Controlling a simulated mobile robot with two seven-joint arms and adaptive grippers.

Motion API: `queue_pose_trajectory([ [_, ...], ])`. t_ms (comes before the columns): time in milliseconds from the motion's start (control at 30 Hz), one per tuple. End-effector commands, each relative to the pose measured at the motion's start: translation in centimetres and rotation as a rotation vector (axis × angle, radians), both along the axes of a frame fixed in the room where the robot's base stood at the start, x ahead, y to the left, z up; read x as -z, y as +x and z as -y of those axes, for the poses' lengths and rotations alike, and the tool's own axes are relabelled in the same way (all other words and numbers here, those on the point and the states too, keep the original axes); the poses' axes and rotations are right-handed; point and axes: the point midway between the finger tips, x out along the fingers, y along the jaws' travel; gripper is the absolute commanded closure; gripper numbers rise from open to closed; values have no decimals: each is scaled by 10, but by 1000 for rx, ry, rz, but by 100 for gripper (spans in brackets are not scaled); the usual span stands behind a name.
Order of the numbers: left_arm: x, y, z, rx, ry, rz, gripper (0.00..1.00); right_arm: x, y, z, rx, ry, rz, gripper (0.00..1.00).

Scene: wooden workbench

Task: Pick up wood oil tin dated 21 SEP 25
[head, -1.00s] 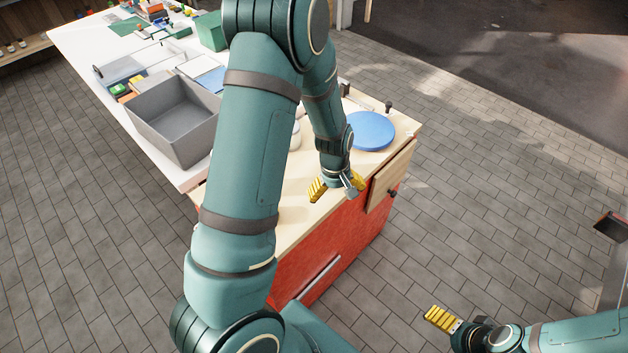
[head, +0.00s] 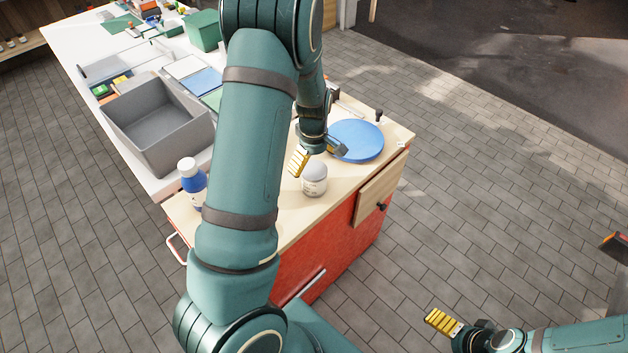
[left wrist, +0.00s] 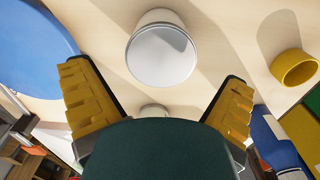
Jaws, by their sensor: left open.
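A pale round tin with a printed label (head: 314,182) stands upright on the wooden bench top (head: 285,222). The left wrist view shows a white round tin (left wrist: 162,52) ahead of and between the spread fingers, not touching them. A second pale round thing (left wrist: 153,110) is partly hidden by my gripper body. I cannot read any date. My left gripper (head: 318,158) is open and empty, just above and behind the labelled tin; its fingers also show in the left wrist view (left wrist: 158,82). My right gripper (head: 443,322) is over the floor, apart from the bench; its jaw opening is unclear.
A blue disc (head: 356,141) lies right of my left gripper. A blue bottle with a white cap (head: 190,178) stands left, partly behind my arm. A yellow ring (left wrist: 294,67) shows in the left wrist view. A grey bin (head: 160,128) stands on the white table (head: 72,52).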

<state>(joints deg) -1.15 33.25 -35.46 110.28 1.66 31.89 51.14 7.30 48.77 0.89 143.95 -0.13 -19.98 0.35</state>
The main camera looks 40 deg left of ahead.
Motion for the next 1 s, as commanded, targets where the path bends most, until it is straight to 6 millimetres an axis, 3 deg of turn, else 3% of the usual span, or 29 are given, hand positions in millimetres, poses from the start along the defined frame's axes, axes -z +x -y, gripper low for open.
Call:
queue_pose_trajectory([
  [400, 49, -2, 2, 0, 0, -3, 0, 16, 2, 0, 0, -1, 4, 0],
  [667, 51, -1, 2, 1, 1, 1, 0, 16, 2, 0, 0, -1, 5, 0],
  [833, 51, -1, 2, 1, 1, 0, 56, 16, 2, 0, 0, -1, 5, 0],
  [900, 51, -2, 2, 1, 1, 0, 65, 16, 2, 0, 0, -1, 5, 0],
  [1000, 51, -2, 2, 1, 1, 0, 68, 16, 2, 0, 0, -1, 5, 0],
])
